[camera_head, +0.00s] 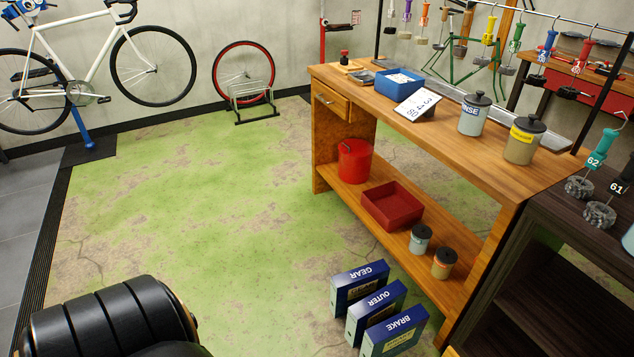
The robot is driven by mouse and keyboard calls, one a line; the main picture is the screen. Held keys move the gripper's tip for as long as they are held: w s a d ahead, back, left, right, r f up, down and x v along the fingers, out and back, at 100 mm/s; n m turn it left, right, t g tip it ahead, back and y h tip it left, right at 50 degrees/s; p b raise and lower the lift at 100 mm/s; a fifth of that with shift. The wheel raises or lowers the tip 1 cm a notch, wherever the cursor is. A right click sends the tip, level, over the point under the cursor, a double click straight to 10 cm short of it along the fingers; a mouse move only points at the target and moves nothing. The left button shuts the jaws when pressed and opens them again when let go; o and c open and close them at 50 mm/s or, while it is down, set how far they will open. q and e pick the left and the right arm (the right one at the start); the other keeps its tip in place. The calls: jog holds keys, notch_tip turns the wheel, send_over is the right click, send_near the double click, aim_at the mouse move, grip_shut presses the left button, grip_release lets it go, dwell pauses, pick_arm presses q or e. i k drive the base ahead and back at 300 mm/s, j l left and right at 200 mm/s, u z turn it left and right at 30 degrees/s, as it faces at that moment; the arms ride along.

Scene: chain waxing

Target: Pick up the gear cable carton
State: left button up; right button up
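The gear cable carton (359,289) is a dark blue box with the word GEAR on its top. It stands upright on the green floor in front of the wooden bench, farthest back of three similar cartons. The outer carton (376,311) stands just in front of it, and the brake carton (395,334) is nearest. The lettering reads upside down from here. Neither of my grippers shows in the head view.
The wooden workbench (330,110) has a lower shelf with a red bucket (356,161), a red tray (392,206) and two small jars. A dark cabinet (585,225) stands at right. A white bicycle (90,50) stands back left. The floor left of the cartons is clear.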

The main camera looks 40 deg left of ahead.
aim_at(347, 288)
jog(key=u, duration=1.05)
jog(key=i+z, duration=0.1)
jog(key=i, duration=0.25)
jog(key=i+j+z, duration=0.1)
jog(key=i, duration=0.25)
